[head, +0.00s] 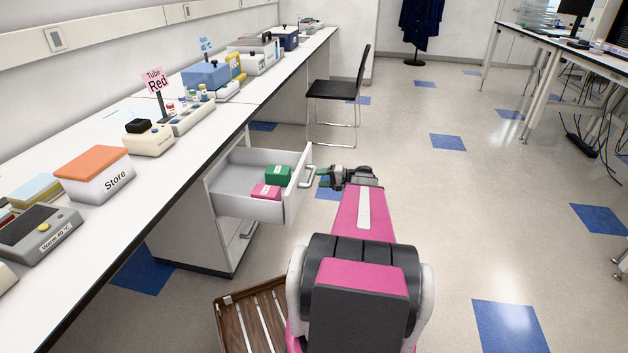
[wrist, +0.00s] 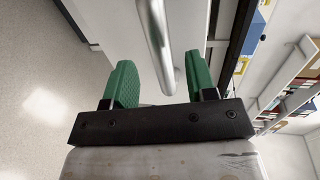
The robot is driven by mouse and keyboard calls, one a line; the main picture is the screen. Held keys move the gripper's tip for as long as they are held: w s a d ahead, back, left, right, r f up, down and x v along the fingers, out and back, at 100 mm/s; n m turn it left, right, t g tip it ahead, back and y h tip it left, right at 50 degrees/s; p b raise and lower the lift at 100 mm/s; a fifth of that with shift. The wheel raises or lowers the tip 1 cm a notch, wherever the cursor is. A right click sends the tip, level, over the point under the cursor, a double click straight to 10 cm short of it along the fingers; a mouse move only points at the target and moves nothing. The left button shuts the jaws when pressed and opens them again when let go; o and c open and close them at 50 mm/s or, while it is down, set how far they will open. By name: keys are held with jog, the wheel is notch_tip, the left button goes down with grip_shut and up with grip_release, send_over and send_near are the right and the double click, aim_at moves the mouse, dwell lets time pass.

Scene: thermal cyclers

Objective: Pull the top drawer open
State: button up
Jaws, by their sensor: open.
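The top drawer (head: 238,207) is pulled out from the white cabinet under the bench. A green box (head: 278,175) and a pink box (head: 265,191) lie inside it. Its metal handle (head: 307,177) is on the drawer front. My gripper (head: 322,178) is just in front of the handle in the head view. In the wrist view, my gripper (wrist: 160,85) is open, with its green fingers apart and the handle bar (wrist: 156,40) running between them. I cannot tell whether either finger touches the bar.
A lower drawer with a handle (head: 240,242) is shut. A black chair (head: 338,90) stands beyond the open drawer. A wooden slatted piece (head: 255,318) is low beside my base.

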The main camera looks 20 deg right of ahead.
jog(key=v, duration=0.6)
jog(key=shift+d, duration=0.1)
dwell(0.4)
